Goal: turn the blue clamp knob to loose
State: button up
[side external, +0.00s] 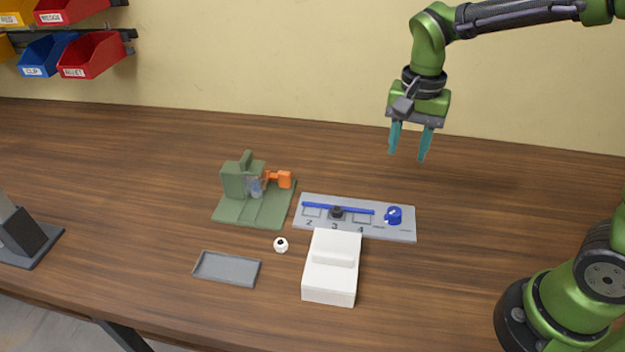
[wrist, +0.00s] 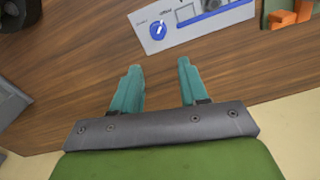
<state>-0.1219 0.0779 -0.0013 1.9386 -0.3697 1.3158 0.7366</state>
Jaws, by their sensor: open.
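The blue clamp knob (side external: 393,215) sits at the right end of a grey panel (side external: 400,233), which lies on the table. The knob has a white pointer mark and also shows in the wrist view (wrist: 158,30). A blue bar (side external: 338,208) runs along the panel beside a black knob (side external: 337,213) and the numbers 2, 3 and 4. My gripper (side external: 408,157) has teal fingers and is open and empty. It hangs in the air above and behind the panel, apart from the knob. In the wrist view the fingers (wrist: 158,80) point toward the panel.
A green fixture with an orange clamp (side external: 279,179) stands left of the panel. A white box (side external: 331,283) stands in front of the panel, with a small white round part (side external: 281,244) and a grey tray (side external: 227,269) to its left. The table right of the panel is clear.

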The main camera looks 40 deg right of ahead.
send_near(394, 212)
jog(key=shift+m, duration=0.4)
notch_tip(394, 212, down, 9)
jog(key=shift+f, duration=0.1)
jog(key=shift+w, duration=0.1)
jog(key=c, duration=0.8)
